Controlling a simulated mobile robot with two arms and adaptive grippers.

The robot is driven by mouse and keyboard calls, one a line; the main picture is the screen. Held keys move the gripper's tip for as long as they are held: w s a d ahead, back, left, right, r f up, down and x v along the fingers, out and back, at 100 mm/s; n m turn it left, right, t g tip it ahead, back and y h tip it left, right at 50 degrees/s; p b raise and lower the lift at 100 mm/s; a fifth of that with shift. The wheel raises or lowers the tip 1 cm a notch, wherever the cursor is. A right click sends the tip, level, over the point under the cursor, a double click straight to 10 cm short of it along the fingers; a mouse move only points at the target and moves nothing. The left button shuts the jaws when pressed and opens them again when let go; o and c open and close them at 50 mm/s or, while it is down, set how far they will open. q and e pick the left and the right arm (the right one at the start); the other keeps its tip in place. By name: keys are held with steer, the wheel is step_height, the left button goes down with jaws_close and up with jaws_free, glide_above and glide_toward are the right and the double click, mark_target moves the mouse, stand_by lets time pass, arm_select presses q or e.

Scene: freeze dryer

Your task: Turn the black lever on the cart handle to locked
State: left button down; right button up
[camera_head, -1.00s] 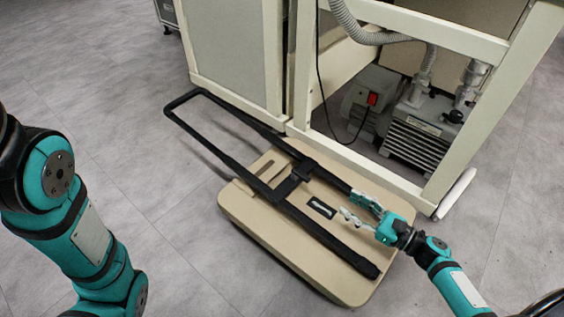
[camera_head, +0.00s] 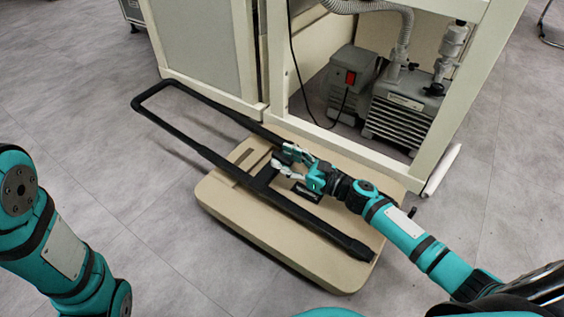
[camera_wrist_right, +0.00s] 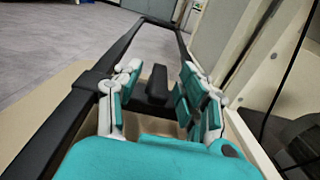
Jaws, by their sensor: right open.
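The beige cart (camera_head: 226,204) lies flat on the floor, with its black handle frame (camera_head: 186,141) folded over it and reaching past its far left edge. My right gripper (camera_head: 281,156) is open, low over the handle near its crossbar (camera_head: 264,177). In the right wrist view the open right gripper (camera_wrist_right: 160,70) has a short black lever (camera_wrist_right: 158,85) between its fingers, apart from both. The lever is hidden behind the gripper in the head view. My left arm shows at the left, but its gripper is out of view.
A white-framed cabinet (camera_head: 254,111) stands along the cart's far side, close to the handle. A pump (camera_head: 402,108) and a grey box with a red switch (camera_head: 350,78) sit inside it. The grey floor (camera_head: 137,225) is clear left of the cart.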

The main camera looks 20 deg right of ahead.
steer(key=shift+w+a, duration=0.35)
steer(key=shift+w, duration=0.15)
jaws_close()
